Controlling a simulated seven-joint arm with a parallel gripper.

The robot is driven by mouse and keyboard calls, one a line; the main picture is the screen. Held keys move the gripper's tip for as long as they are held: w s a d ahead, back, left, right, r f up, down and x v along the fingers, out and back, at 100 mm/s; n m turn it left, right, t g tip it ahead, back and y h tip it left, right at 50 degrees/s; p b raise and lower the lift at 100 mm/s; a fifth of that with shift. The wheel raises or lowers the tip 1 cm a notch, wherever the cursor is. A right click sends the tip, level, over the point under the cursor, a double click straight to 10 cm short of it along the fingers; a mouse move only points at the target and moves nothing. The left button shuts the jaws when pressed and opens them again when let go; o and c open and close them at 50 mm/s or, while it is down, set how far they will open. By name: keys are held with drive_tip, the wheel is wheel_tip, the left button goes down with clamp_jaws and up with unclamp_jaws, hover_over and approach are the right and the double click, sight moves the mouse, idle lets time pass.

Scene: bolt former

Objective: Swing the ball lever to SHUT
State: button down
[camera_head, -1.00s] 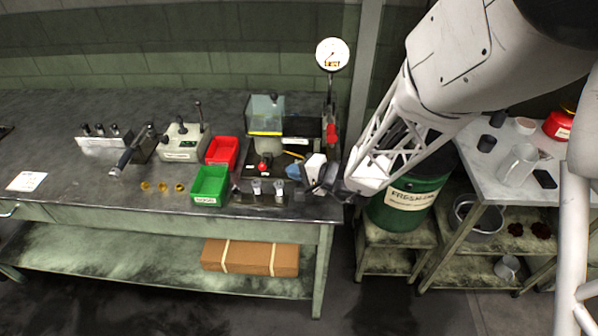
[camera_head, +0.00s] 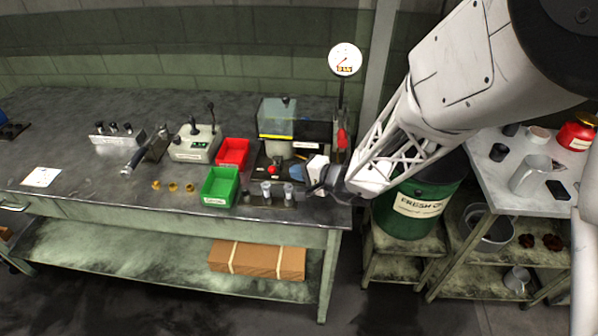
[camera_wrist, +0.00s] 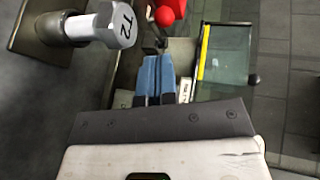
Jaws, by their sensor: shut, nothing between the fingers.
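The ball lever appears to be the red ball knob (camera_head: 273,170) on the forming machine, low in front of its clear guard. In the wrist view a red ball (camera_wrist: 163,16) on a thin rod shows just beyond my fingertips. My gripper (camera_head: 297,173) comes in from the right, close to the knob, with a small gap to it in the head view. Its blue fingers (camera_wrist: 156,68) are pressed together and hold nothing. I cannot read any SHUT mark.
The clear guard with a yellow stripe (camera_wrist: 226,58) stands beside my fingers. A metal post marked T2 (camera_wrist: 104,25) is on the other side. Green (camera_head: 220,186) and red (camera_head: 233,151) bins lie left of the machine. A red handle (camera_head: 342,138) stands behind my gripper.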

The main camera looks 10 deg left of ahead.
drive_tip(key=shift+a+r, duration=0.15)
drive_tip(key=shift+a, duration=0.15)
drive_tip(key=s+d+r, duration=0.4)
drive_tip(key=s+d, duration=0.2)
drive_tip(key=s, duration=0.6)
drive_tip(key=shift+d, duration=0.25)
idle(0.4)
drive_tip(key=shift+r, duration=0.15)
drive_tip(key=s+d+r+n+g+h, duration=0.4)
drive_tip(key=s+d+r+n+g, duration=0.15)
drive_tip(key=s+r, duration=0.35)
drive_tip(key=s+d+r+h, duration=0.3)
drive_tip(key=d+h, duration=0.1)
drive_tip(key=d, duration=0.3)
drive_tip(key=s+d+r+t+h, duration=0.1)
drive_tip(key=s+d+r+h, duration=0.2)
drive_tip(key=d, duration=0.4)
drive_tip(key=shift+s+d+r+h, duration=0.25)
drive_tip(key=shift+s+r+h, duration=0.25)
drive_tip(key=shift+h, duration=0.5)
drive_tip(key=shift+w, duration=0.15)
